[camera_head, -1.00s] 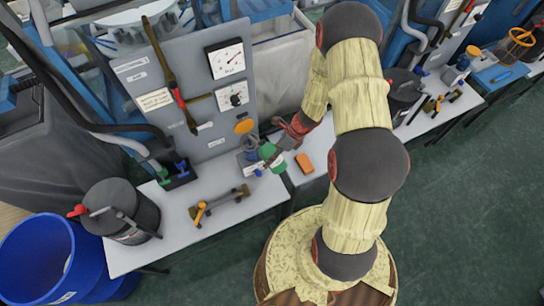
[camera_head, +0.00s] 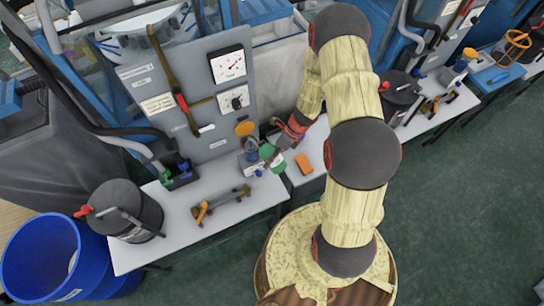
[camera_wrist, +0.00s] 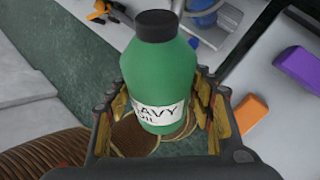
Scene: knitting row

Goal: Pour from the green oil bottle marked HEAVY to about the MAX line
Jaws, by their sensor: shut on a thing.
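The green oil bottle (camera_wrist: 160,75) has a black cap-like top and a white label reading "HEAVY OIL", partly cut off. My gripper (camera_wrist: 162,97) is shut on its body, with a jaw on each side. In the head view the bottle (camera_head: 268,152) appears tilted beside a small clear-looking vessel (camera_head: 250,147) under an orange round lid (camera_head: 245,128). I cannot tell whether they touch. A blue rounded part (camera_wrist: 203,10) shows beyond the bottle in the wrist view. No MAX line or liquid flow can be made out.
An orange block (camera_head: 304,163) lies on the bench right of the bottle. A purple block (camera_wrist: 299,66) shows in the wrist view. A grey rod fixture with an orange lever (camera_head: 202,210) and a dark canister (camera_head: 128,208) stand left. A gauge panel (camera_head: 180,90) rises behind.

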